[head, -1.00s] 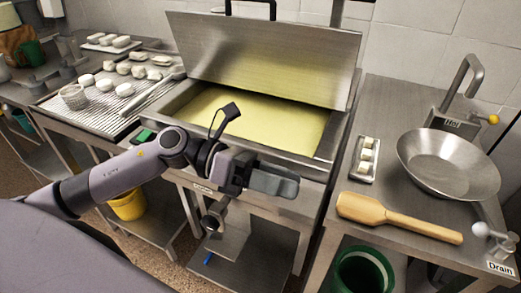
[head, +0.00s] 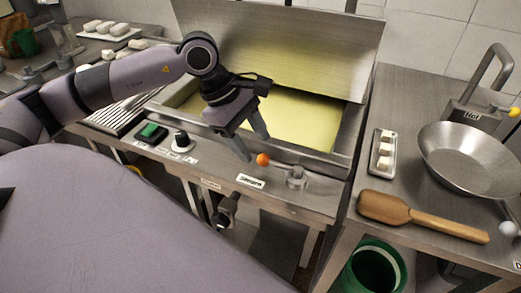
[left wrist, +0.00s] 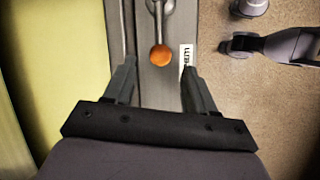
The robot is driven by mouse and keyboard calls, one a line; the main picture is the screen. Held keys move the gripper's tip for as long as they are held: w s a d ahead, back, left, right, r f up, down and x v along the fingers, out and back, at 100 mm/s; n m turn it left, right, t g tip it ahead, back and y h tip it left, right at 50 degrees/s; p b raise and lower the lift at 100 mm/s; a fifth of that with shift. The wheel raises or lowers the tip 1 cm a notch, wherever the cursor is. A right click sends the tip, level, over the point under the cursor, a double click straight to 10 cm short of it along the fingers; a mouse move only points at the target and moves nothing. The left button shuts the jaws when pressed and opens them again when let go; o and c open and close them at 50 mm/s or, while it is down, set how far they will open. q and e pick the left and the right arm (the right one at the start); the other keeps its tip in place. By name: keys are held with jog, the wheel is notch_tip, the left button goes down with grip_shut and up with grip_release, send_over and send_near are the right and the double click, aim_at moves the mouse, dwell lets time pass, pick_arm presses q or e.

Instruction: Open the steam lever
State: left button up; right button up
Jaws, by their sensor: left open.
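The steam lever (head: 285,167) is a metal handle with an orange ball knob, on the front ledge of the vat beside a label reading Steam. In the left wrist view its orange knob (left wrist: 160,55) lies ahead between the fingertips, with the metal stem beyond. My left gripper (head: 256,148) is open, pointing down just left of and above the knob; it is empty. In the left wrist view the left gripper (left wrist: 158,78) has a finger on either side of the knob's line. I cannot tell whether it touches the knob. My right gripper does not show.
The vat (head: 345,148) holds yellow liquid under a raised lid (head: 310,50). A green switch (head: 151,132) and a black knob (head: 182,140) sit left on the ledge. Right, a table bears a metal bowl (head: 470,160), a wooden paddle (head: 420,218) and a small tray (head: 382,170).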

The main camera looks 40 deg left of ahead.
aim_at(279, 165)
pick_arm(q)
jog(key=shift+x, duration=1.95)
grip_shut()
